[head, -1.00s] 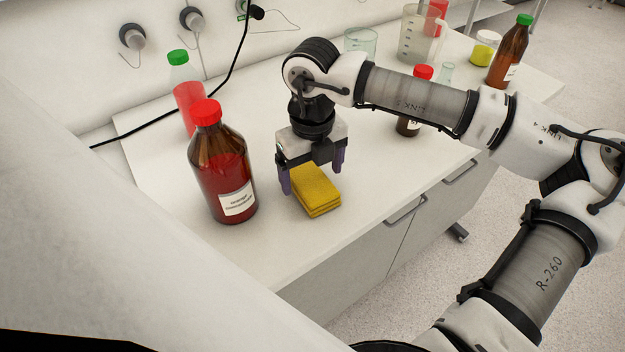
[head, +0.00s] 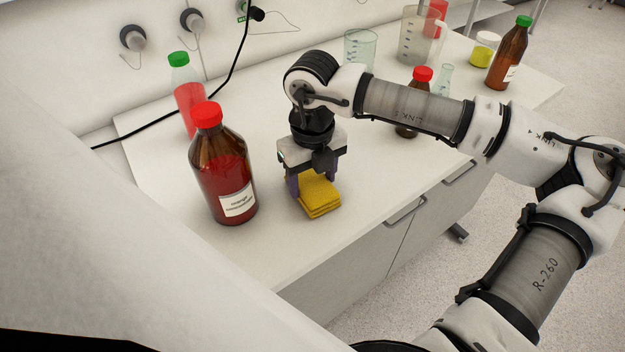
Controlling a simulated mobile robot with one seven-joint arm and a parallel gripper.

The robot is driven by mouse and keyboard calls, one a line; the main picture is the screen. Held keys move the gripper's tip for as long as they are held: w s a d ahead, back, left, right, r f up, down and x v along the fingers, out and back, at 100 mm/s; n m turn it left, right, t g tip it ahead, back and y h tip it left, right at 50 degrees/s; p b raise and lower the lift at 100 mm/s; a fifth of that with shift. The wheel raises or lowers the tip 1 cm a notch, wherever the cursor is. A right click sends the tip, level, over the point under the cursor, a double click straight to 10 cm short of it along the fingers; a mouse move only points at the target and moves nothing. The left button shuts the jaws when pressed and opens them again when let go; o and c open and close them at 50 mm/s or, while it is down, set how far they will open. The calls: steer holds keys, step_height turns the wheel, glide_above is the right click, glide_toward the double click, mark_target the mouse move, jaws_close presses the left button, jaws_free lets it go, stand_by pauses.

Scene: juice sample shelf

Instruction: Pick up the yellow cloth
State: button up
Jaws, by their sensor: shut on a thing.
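The yellow cloth (head: 320,198) is a folded, layered stack on the white bench top, near its front edge. My gripper (head: 312,183) points down over the back part of the cloth. Its purple fingers are at the sides of the cloth and are shut on it. The cloth still appears to rest on the bench. The gripper body hides the back of the cloth, and the right finger shows only partly.
A large brown bottle with a red cap (head: 223,175) stands close left of my gripper. A green-capped bottle (head: 187,95) is behind it. A small red-capped brown bottle (head: 420,77), beakers (head: 415,38) and another brown bottle (head: 510,55) stand further right.

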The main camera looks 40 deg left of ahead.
mark_target(312, 182)
step_height(312, 182, up, 20)
steer(key=b, duration=0.3)
stand_by(0.3)
steer(key=o, duration=0.4)
steer(key=c, duration=0.3)
